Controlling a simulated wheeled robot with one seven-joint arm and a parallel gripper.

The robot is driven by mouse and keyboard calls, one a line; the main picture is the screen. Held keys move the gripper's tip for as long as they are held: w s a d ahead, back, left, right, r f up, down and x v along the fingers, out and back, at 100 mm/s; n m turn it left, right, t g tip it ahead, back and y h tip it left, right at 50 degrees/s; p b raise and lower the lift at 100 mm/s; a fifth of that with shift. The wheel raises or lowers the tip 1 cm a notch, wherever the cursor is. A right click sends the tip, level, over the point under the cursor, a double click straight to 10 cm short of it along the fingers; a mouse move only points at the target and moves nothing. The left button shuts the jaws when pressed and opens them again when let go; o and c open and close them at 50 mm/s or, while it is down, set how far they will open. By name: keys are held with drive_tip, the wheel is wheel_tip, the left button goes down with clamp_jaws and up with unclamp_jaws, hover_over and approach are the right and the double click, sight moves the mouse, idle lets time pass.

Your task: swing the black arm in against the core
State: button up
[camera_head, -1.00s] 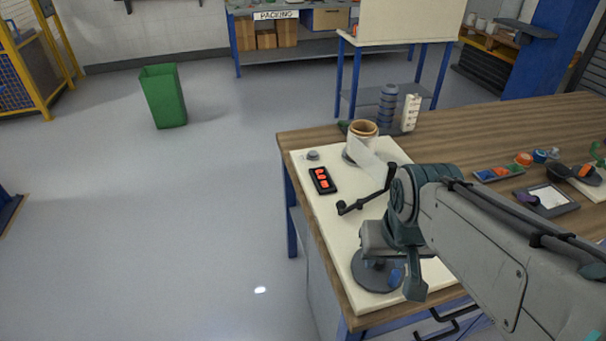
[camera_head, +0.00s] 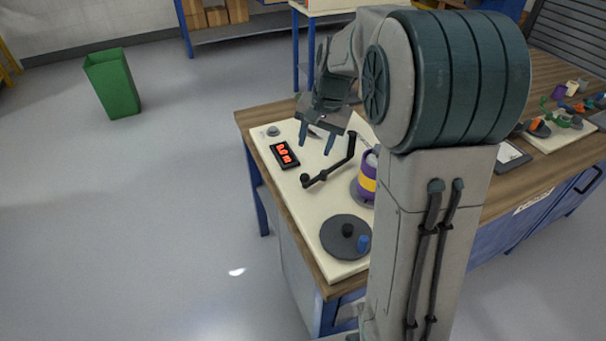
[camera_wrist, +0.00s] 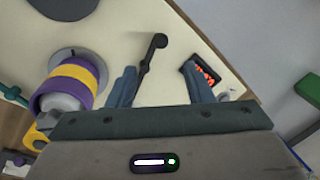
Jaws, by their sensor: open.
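The black arm (camera_head: 328,167) is a bent bar on the cream board, with a knob at its near end and a raised far end. It also shows in the wrist view (camera_wrist: 151,55), where it runs down close to the left finger. A purple and yellow banded cylinder (camera_head: 368,182), perhaps the core, stands on a grey base to the right of the black arm, apart from it. It is at the left in the wrist view (camera_wrist: 76,80). My gripper (camera_head: 317,138) is open and empty, pointing down beyond the black arm; its fingers (camera_wrist: 160,88) also show in the wrist view.
A red-lit display (camera_head: 284,155) is left of the black arm. The board (camera_head: 300,222) lies along the table's left edge. My arm hides the middle of the table.

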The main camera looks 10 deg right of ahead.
sight(306, 175)
drive_tip(key=f, duration=0.4)
drive_tip(key=w+a+f, duration=0.1)
drive_tip(key=f, duration=0.4)
drive_tip(key=a+f, duration=0.1)
drive_tip(key=f, duration=0.3)
drive_tip(key=shift+w+a+f, duration=0.1)
drive_tip(key=shift+w+f, duration=0.25)
drive_tip(key=shift+c, duration=0.4)
